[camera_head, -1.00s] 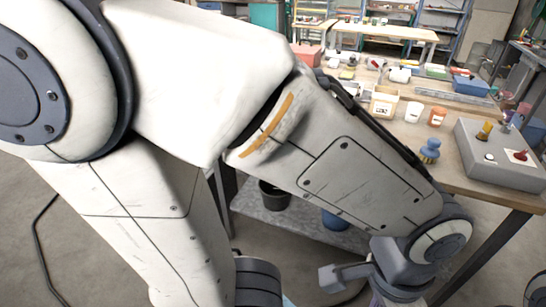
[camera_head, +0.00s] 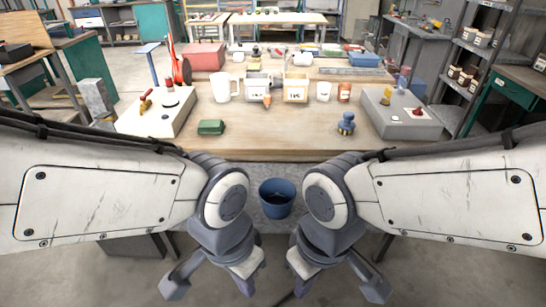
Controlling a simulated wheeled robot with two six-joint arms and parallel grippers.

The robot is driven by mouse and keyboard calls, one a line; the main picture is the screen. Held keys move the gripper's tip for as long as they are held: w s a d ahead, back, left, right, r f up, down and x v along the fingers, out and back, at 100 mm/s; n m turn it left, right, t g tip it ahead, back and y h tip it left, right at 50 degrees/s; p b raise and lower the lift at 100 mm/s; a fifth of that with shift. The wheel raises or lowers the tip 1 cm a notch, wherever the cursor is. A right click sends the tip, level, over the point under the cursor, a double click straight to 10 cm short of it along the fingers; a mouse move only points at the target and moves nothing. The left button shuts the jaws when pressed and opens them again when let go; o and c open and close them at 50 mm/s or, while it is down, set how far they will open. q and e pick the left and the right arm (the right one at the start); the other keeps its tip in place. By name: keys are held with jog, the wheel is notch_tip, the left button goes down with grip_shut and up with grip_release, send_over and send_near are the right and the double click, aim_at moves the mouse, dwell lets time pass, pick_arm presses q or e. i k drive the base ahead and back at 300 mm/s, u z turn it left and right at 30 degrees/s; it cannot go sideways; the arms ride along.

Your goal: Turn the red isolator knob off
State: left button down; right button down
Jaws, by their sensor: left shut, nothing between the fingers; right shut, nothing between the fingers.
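A grey control box (camera_head: 378,125) stands at the right end of the workbench. My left gripper (camera_head: 249,285) and my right gripper (camera_head: 297,287) hang low in front of the bench, well short of the box. Both are shut and empty, pointing down. The fingertips are only partly visible.
A white box (camera_head: 158,122) with a red-and-yellow lever stands at the bench's left. A green block (camera_head: 211,127) and a blue knobbed object (camera_head: 346,123) lie near the front edge. Cups and bins line the middle. A blue bucket (camera_head: 277,197) sits below the bench.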

aim_at(418, 111)
jog(key=z, duration=1.65)
jog(key=i, duration=1.3)
jog(key=u, duration=1.6)
